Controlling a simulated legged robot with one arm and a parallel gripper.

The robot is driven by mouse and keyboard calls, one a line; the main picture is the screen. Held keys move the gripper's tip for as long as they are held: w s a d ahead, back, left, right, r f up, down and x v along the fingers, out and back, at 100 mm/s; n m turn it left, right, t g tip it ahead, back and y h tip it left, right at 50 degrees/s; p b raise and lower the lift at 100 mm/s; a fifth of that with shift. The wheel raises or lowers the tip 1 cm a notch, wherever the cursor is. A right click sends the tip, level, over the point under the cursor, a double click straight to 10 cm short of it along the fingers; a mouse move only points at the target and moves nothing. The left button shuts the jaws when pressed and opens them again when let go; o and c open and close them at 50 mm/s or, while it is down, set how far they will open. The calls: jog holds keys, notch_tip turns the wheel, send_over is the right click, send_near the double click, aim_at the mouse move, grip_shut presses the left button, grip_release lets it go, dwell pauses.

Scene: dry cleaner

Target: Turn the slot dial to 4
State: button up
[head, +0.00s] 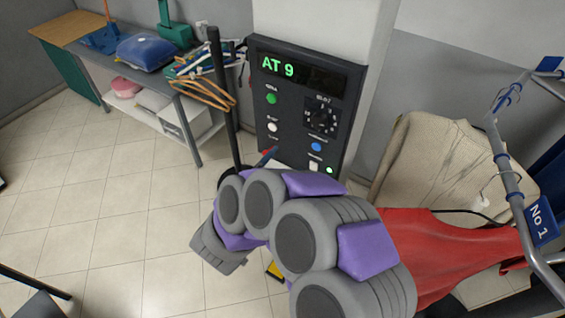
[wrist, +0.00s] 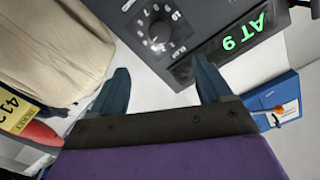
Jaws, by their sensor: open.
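The slot dial (head: 321,121) is a round black knob ringed with white numbers, at the upper right of a dark control panel (head: 262,160). The panel display (head: 277,67) reads "AT 9" in green. The dial also shows in the wrist view (wrist: 158,33), rotated, beyond the fingertips; its pointer setting is too small to read surely. My gripper (wrist: 160,88) is open and empty, its two dark blue fingers apart, with the dial above the gap between them and not touched. In the head view my arm hides most of the gripper.
Green (head: 271,99), white (head: 272,126) and blue (head: 316,146) buttons sit on the panel. A beige knitted garment (head: 425,165) and a red garment (head: 455,250) hang from a rail (head: 512,185) at right. A table (head: 165,88) stands back left.

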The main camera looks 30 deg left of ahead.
jog(key=n+b, duration=0.3)
jog(key=n, duration=0.3)
send_near(316, 124)
jog(key=w, duration=0.8)
jog(key=shift+w+d, duration=0.35)
jog(key=shift+d, duration=0.05)
jog(key=shift+c, duration=0.3)
jog(key=c, duration=1)
jog(key=shift+o, duration=0.2)
jog(key=shift+f+m+b, duration=0.15)
jog(key=shift+m+b, duration=0.4)
jog(key=shift+m, duration=0.45)
